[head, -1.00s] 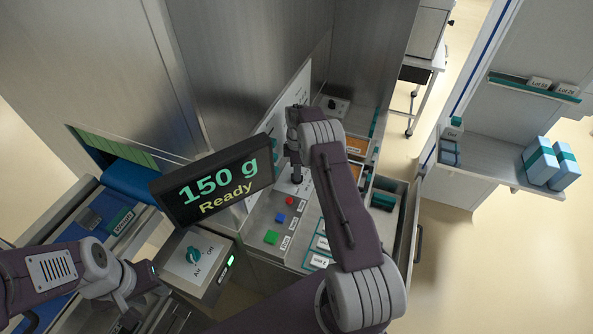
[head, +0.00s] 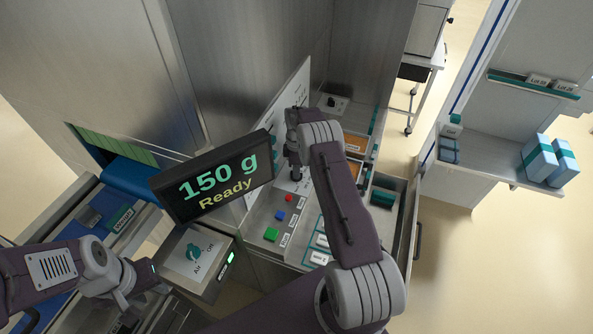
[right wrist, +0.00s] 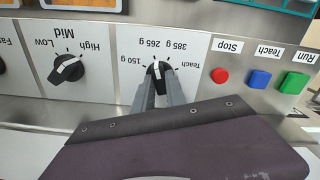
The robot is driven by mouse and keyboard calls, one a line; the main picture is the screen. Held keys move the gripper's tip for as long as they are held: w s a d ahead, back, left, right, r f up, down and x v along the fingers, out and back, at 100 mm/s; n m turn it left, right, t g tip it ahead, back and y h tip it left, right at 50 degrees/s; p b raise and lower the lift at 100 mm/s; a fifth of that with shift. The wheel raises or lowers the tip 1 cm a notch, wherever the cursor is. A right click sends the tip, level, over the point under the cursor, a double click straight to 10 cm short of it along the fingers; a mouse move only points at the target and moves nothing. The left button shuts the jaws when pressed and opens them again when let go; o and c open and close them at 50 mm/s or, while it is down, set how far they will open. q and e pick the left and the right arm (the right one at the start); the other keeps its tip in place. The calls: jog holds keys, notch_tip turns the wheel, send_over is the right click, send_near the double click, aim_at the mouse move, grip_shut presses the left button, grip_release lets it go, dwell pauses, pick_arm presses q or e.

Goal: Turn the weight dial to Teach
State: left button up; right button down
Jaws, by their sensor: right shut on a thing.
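The weight dial (right wrist: 156,71) is a black knob with a white mark on a white plate, seen upside down in the right wrist view. Labels 150 g, 265 g, 385 g and Teach surround it. My right gripper (right wrist: 157,84) has its two fingers on either side of the knob and is shut on it. The mark is partly between the fingers, so its exact setting is hard to read. In the head view my right gripper (head: 296,176) reaches down to the panel and hides the dial. The display (head: 213,178) reads 150 g, Ready. My left gripper (head: 128,319) is at the lower left, away from the dial; its fingers are unclear.
Beside the weight dial is another black dial (right wrist: 66,69) marked Low, Mid, High. On the other side are a red Stop button (right wrist: 220,75), a blue Teach button (right wrist: 259,79) and a green Run button (right wrist: 293,83).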

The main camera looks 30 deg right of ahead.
jog(key=m+b, duration=0.1)
jog(key=m, duration=0.2)
jog(key=shift+w, duration=0.1)
jog(key=m+b, duration=0.1)
jog(key=m, duration=0.3)
jog(key=shift+r+m, duration=0.1)
jog(key=shift+m, duration=0.3)
jog(key=m, duration=0.4)
jog(key=shift+d+b, duration=0.1)
jog(key=shift+b, duration=0.2)
jog(key=m, duration=0.5)
jog(key=shift+r, duration=0.1)
jog(key=shift+w+m, duration=0.1)
jog(key=shift+m, duration=0.2)
jog(key=c, duration=1.6)
grip_release()
jog(key=shift+o, duration=1.2)
